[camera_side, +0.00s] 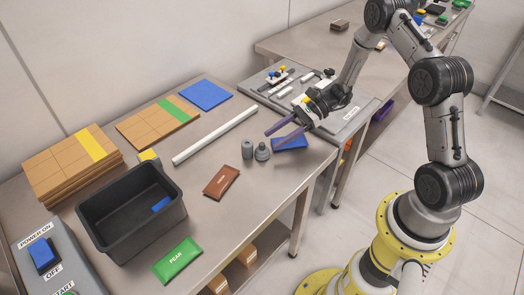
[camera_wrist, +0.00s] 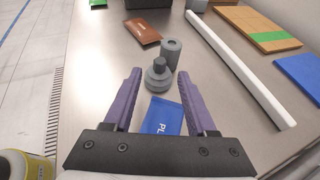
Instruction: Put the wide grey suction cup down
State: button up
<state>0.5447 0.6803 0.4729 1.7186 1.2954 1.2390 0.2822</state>
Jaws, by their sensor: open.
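The wide grey suction cup (camera_side: 262,153) stands upright on the metal table, its broad base down and a narrower stub on top. It also shows in the wrist view (camera_wrist: 157,79), just ahead of and between the fingertips as seen there. My gripper (camera_side: 271,141) has two purple fingers spread apart and is empty. It is just to the right of the cup in the side view, and the fingers in the wrist view (camera_wrist: 160,74) do not visibly touch the cup. Whether the fingertips reach around its sides cannot be told.
A grey cylinder (camera_side: 247,149) stands close beside the cup. A blue packet (camera_wrist: 168,117) lies under my fingers. A brown packet (camera_side: 222,181), a long white bar (camera_side: 215,135), a green packet (camera_side: 177,260) and a black bin (camera_side: 120,241) lie farther along the table.

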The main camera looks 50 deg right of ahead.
aim_at(269, 151)
jog(key=x, duration=0.3)
jog(key=shift+a, duration=0.1)
grip_shut()
dwell(0.4)
